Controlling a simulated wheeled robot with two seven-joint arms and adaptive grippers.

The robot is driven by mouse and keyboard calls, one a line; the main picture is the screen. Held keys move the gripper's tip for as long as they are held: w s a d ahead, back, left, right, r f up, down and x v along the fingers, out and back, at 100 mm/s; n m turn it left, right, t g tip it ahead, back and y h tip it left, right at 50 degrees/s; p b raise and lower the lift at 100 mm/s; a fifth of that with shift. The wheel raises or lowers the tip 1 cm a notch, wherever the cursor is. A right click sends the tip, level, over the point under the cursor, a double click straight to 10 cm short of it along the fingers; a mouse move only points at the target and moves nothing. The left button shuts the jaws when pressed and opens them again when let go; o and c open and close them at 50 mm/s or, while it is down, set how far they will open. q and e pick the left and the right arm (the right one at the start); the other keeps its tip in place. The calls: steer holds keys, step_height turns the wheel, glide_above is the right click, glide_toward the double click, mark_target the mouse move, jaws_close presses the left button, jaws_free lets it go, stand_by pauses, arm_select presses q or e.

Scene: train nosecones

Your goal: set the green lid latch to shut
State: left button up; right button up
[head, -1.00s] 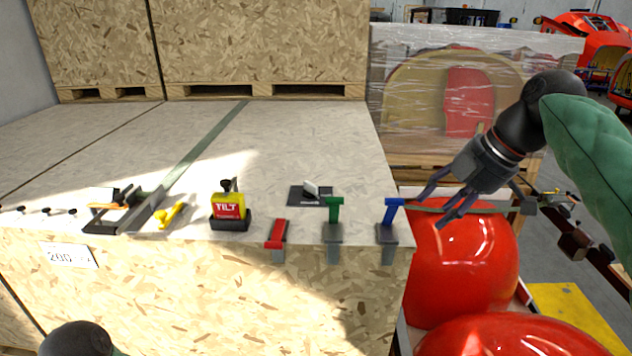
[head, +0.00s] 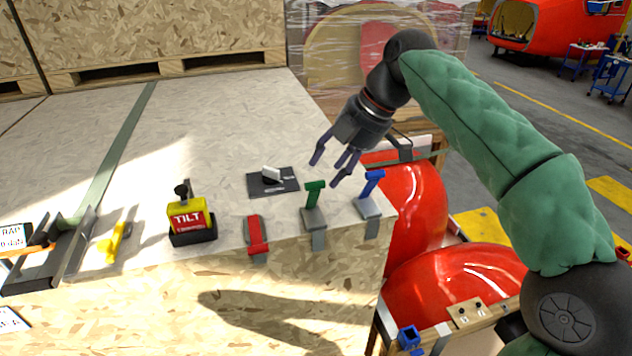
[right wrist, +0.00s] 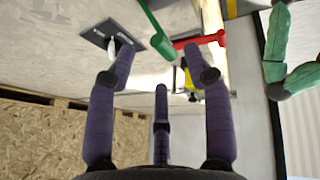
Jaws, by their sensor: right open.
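The green lid latch (head: 314,192) stands upright on its grey base at the front edge of the wooden crate top, between a red latch and a blue latch. The red latch (head: 256,233) lies flat, and the blue latch (head: 373,185) stands raised. My right gripper (head: 328,172) is open and empty, above and just behind the green latch, with its fingers pointing down and left. In the right wrist view, the green latch (right wrist: 154,30) and the red latch (right wrist: 203,42) show beyond the spread fingers (right wrist: 160,82). I see no contact. My left gripper is out of view.
A dark plate with a white switch (head: 272,179) lies behind the latches. A yellow-red TILT device (head: 190,219) and a yellow handle (head: 115,242) stand to the left. Red nosecones (head: 412,205) sit right of the crate. The crate top (head: 215,120) further back is clear.

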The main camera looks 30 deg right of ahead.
mark_target(319, 182)
steer(key=x, duration=0.5)
steer(key=shift+w+a+r, duration=0.25)
steer(key=shift+a, duration=0.05)
steer(key=shift+s+d+f, duration=0.1)
steer(key=shift+d+f, duration=0.05)
steer(key=shift+f, duration=0.4)
steer(key=shift+w+a+f, duration=0.2)
steer(key=shift+w+a, duration=0.1)
steer(key=shift+s+d, duration=0.1)
jaws_close()
